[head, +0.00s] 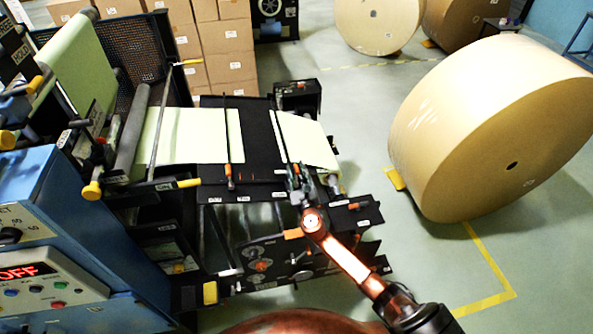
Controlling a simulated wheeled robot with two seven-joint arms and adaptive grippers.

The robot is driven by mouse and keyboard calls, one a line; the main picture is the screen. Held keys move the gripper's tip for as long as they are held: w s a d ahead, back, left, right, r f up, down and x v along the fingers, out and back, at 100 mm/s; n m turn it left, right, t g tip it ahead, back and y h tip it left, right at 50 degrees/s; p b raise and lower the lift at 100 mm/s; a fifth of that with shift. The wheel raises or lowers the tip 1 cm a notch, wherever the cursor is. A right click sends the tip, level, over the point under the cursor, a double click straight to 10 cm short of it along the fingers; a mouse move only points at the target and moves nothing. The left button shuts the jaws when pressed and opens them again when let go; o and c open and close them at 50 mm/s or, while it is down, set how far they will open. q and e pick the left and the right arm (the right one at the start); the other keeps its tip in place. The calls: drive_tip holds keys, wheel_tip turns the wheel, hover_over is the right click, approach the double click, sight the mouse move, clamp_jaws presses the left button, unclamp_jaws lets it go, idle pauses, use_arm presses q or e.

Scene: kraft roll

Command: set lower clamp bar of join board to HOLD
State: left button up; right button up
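The black join board (257,150) lies between two pale green paper webs. Two thin dark clamp bars cross it, a left one (227,130) and a right one (276,125). The left bar ends in an orange-red handle (229,174). Small white labels sit along the board's near edge, too small to read, so I cannot tell which bar is the lower one or its setting. My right gripper (297,176) is at the near end of the right bar, covering that end. Contact and finger opening are unclear. My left gripper is not in view.
A blue control console (50,240) with a red OFF display stands at left. Dark brackets and panels (275,255) lie below the board. A large kraft roll (480,130) stands on the floor at right. Stacked cartons (215,45) are behind. Floor between board and roll is clear.

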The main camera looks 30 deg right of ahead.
drive_tip(key=shift+d, duration=0.1)
drive_tip(key=v, duration=1.2)
